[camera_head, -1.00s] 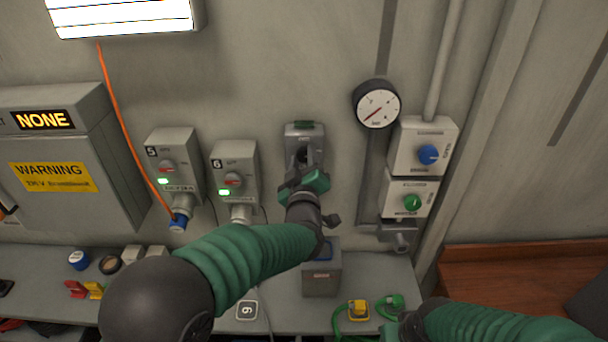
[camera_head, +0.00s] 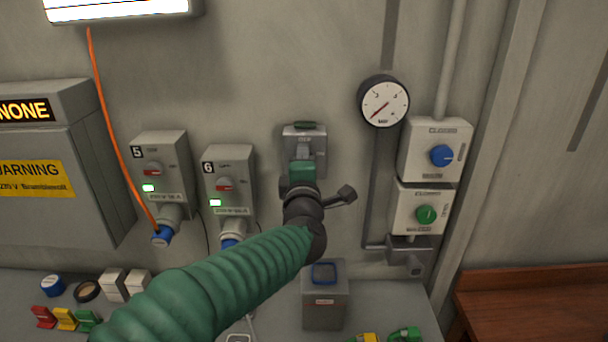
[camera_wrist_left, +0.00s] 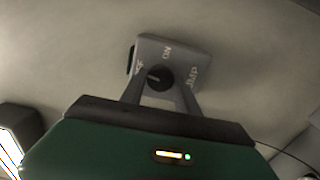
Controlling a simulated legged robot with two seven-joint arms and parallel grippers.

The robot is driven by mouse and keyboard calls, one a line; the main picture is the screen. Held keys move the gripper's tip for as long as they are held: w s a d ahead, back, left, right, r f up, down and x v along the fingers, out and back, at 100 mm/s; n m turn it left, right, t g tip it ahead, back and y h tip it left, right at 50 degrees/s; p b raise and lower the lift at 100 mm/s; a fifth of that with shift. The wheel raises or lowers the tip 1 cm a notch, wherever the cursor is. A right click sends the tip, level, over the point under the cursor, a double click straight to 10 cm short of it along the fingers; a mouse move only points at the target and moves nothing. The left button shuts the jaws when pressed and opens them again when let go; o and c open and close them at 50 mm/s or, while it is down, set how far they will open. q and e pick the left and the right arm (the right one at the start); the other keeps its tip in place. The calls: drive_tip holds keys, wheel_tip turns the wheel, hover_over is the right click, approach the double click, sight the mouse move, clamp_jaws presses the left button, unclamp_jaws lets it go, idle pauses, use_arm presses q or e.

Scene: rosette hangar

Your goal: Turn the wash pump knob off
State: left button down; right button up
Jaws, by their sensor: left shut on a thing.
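The wash pump box (camera_head: 304,134) is a grey box on the wall, left of the gauge. Its black knob (camera_wrist_left: 158,76) shows in the left wrist view between ON and OFF lettering, with PUMP lettering to the right. A pale mark on the knob appears turned toward the OFF side. My left gripper (camera_wrist_left: 165,90) is shut on the knob, one finger at each side. In the head view the left gripper (camera_head: 302,163) covers the knob and the lower box. My right gripper is not in view.
Switch boxes 5 (camera_head: 160,165) and 6 (camera_head: 229,180) are on the wall to the left. A pressure gauge (camera_head: 384,102), a blue-knob box (camera_head: 435,150) and a green-knob box (camera_head: 419,208) are on the right. A grey container (camera_head: 324,305) stands on the bench below.

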use_arm(q)
drive_tip(key=shift+d+f+n+b, duration=0.1)
drive_tip(key=shift+f+n+b, duration=0.4)
drive_tip(key=shift+n+b, duration=0.35)
drive_tip(key=c, duration=1.1)
unclamp_jaws()
drive_tip(key=shift+o, duration=1)
drive_tip(key=shift+r, duration=0.2)
drive_tip(key=s+b, duration=0.2)
drive_tip(key=s, duration=1.4)
drive_tip(key=shift+s, duration=0.35)
